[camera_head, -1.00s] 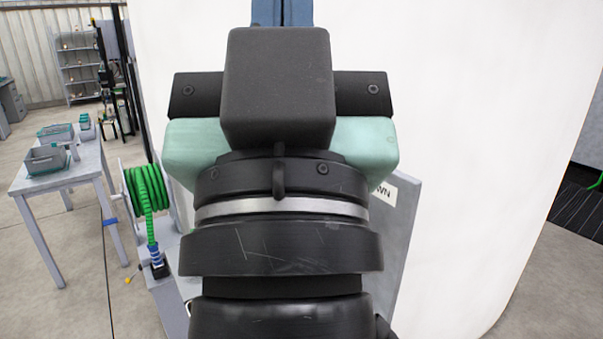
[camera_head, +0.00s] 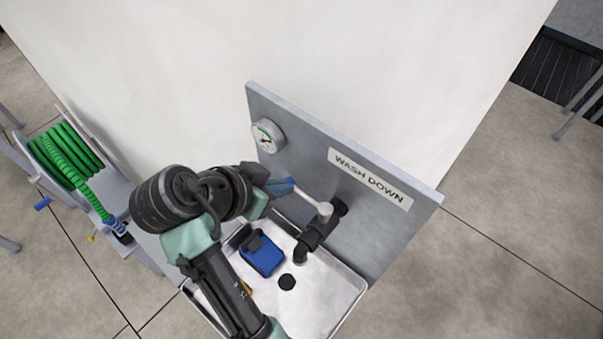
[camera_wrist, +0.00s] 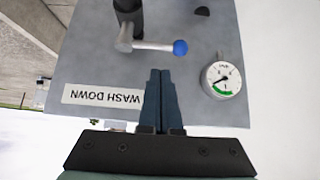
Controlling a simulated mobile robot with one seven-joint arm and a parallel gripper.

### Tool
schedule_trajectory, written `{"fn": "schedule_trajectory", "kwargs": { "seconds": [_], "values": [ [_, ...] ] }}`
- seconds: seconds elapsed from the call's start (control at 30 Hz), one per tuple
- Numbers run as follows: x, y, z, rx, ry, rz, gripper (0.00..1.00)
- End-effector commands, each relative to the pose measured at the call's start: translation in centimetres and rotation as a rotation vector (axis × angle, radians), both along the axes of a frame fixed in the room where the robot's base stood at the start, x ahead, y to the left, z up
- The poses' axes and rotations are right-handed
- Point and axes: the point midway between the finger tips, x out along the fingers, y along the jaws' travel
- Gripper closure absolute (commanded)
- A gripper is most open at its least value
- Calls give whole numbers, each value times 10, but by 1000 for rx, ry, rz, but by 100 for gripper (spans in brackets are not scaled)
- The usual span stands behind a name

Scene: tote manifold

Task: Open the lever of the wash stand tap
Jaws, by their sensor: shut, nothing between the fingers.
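The wash stand tap (camera_head: 314,238) is a dark spout on the grey panel, over the tray. Its lever (camera_head: 309,198) is a thin silver rod reaching left from a silver hub, roughly along the panel. In the wrist view the lever (camera_wrist: 153,46) ends in a blue ball (camera_wrist: 180,47). My gripper (camera_head: 289,187) is shut and empty, its blue fingers close to the lever's free end in the head view. In the wrist view my gripper (camera_wrist: 160,72) has its fingertips just below the rod and ball in the picture. Whether they touch the lever I cannot tell.
The panel (camera_head: 300,165) carries a round gauge (camera_head: 267,136) and a WASH DOWN label (camera_head: 370,178). A blue and black object (camera_head: 262,254) lies in the metal tray (camera_head: 335,305) beside a dark drain. A green hose reel (camera_head: 65,155) stands at the left.

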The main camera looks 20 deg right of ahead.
Motion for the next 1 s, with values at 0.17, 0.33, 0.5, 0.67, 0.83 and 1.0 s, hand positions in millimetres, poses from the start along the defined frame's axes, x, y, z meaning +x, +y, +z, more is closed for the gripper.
{"fn": "schedule_trajectory", "kwargs": {
  "seconds": [0.17, 0.33, 0.5, 0.67, 0.83, 1.0],
  "values": [
    [11, -20, -23, 1, 6, -1, 100],
    [23, -36, -45, 2, 4, 2, 100],
    [30, -45, -58, 1, 0, 4, 100],
    [32, -48, -62, 1, -2, 6, 100],
    [32, -48, -63, 2, -3, 6, 100],
    [33, -49, -63, 2, -3, 7, 100]
  ]
}}
